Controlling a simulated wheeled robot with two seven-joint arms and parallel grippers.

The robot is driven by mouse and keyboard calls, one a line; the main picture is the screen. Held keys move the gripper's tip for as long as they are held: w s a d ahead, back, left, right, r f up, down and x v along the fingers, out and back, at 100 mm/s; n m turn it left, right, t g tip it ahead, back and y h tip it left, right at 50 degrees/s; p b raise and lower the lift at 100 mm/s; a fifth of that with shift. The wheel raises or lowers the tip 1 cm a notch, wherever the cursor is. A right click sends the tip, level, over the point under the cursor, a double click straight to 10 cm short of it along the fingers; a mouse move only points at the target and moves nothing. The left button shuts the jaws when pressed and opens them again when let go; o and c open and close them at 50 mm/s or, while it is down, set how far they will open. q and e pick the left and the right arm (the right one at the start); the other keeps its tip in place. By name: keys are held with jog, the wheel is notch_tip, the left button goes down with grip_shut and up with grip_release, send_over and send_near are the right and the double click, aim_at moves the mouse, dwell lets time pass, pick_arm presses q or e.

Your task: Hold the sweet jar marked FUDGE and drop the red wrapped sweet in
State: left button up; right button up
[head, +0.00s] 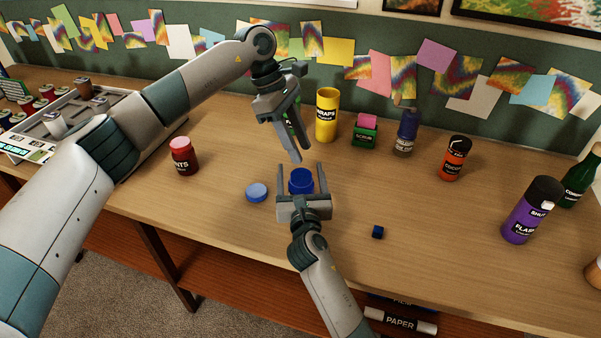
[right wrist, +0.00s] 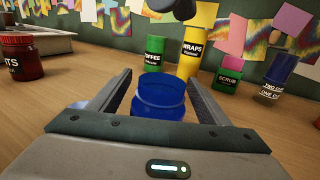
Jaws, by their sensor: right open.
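An open blue jar (head: 301,181) stands upright on the table, its label not readable. It also shows in the right wrist view (right wrist: 161,100). My right gripper (head: 304,182) is open around it, one finger on each side, with no clear contact visible. A light blue round lid (head: 257,192) lies flat to the left of the jar. My left gripper (head: 298,148) points down above and behind the jar. Its fingers look apart, with a green tin behind them and nothing visible between them. I cannot make out a red wrapped sweet in either view.
A small dark blue cube (head: 378,232) lies right of the jar. A red jar (head: 183,156) stands left. A yellow WRAPS tin (head: 327,115), green tin (right wrist: 154,53), SCRUB pot (head: 365,132) and blue bottle (head: 406,134) stand behind. The orange COCOA tin (head: 454,158) and purple flask (head: 531,211) stand right.

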jog(key=s, duration=0.8)
jog(key=s+d, duration=0.1)
jog(key=s, duration=0.2)
jog(key=shift+s, duration=0.4)
